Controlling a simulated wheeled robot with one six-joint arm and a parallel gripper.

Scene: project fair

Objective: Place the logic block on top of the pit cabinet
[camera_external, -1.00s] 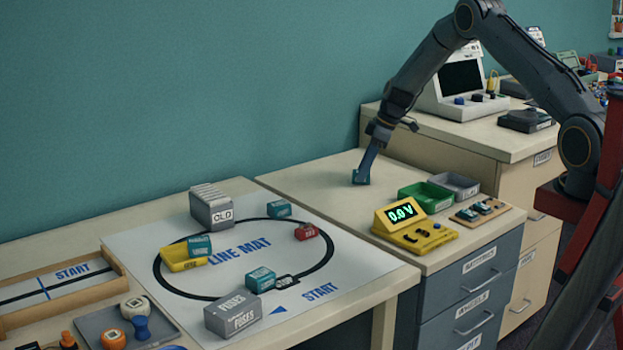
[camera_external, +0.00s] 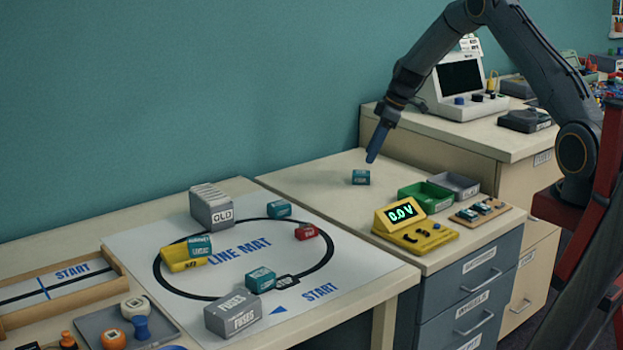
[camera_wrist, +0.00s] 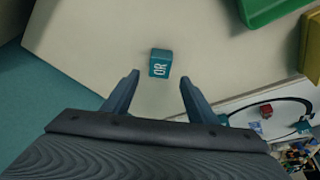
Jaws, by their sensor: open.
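A small teal logic block (camera_external: 361,177) sits alone on the bare top of the pit cabinet (camera_external: 310,182). In the wrist view the block (camera_wrist: 161,63) shows the white letters "OR". My gripper (camera_external: 371,158) is above the block and apart from it. In the wrist view my gripper (camera_wrist: 158,78) has its two fingers spread, with nothing between them, and the block lies just beyond their tips.
Green (camera_external: 425,196) and grey (camera_external: 456,185) bins, a yellow meter (camera_external: 414,227) and a small board (camera_external: 480,210) stand right of the block. More teal blocks (camera_external: 279,208) lie on the line mat (camera_external: 150,237). Cabinet top left of the block is clear.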

